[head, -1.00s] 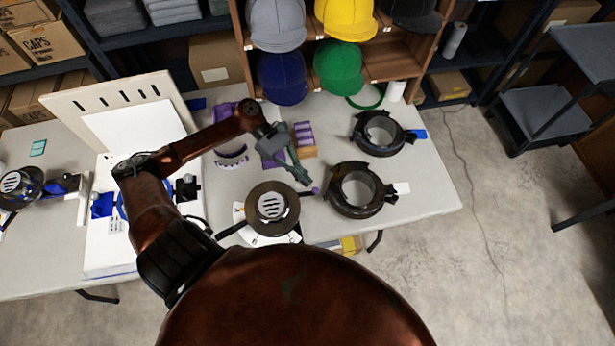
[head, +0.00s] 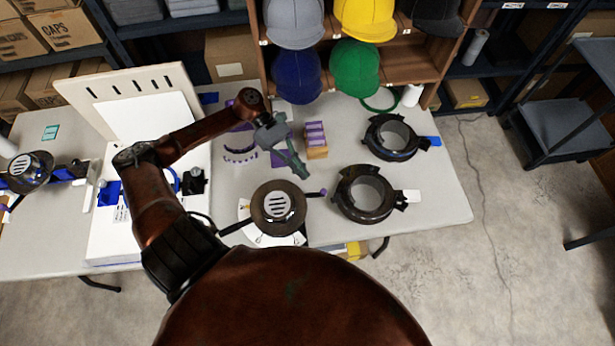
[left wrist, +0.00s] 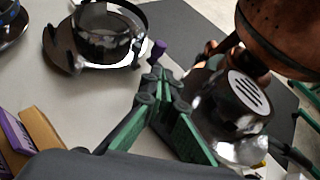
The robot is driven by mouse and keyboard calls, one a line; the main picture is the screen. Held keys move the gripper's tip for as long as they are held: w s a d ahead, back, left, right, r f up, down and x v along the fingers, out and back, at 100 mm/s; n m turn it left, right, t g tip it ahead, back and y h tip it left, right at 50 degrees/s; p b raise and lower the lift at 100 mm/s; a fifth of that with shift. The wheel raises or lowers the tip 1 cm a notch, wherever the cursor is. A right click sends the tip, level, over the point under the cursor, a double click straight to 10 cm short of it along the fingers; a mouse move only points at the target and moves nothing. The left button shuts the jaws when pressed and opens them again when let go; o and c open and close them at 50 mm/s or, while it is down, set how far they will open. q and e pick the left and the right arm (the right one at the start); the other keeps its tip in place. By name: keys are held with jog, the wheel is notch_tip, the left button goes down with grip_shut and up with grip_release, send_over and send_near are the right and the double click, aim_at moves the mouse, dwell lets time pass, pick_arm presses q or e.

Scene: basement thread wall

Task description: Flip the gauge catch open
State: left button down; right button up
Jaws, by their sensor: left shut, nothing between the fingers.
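The round dark device with a slotted pale face (head: 278,205), which looks like the gauge, sits at the table's front edge. A short arm with a purple knob (head: 323,192) sticks out on its right, perhaps the catch; I cannot tell its state for sure. In the left wrist view the knob (left wrist: 158,48) shows just beyond the fingertips, and the slotted face (left wrist: 246,92) lies to the right. My left gripper (head: 301,171), with green fingers, is shut and empty, just behind and left of the knob, apart from it in the head view. My right gripper is out of view.
Two dark ring clamps (head: 365,195) (head: 392,137) stand right of the gauge. A small purple-and-tan box (head: 316,140) stands behind my gripper. A white board fixture (head: 110,215) is at left. A cap shelf (head: 420,65) borders the back.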

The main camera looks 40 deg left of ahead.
pick_arm(q)
jog(key=v, duration=1)
jog(key=shift+w+a, duration=0.35)
jog(key=shift+w, duration=0.05)
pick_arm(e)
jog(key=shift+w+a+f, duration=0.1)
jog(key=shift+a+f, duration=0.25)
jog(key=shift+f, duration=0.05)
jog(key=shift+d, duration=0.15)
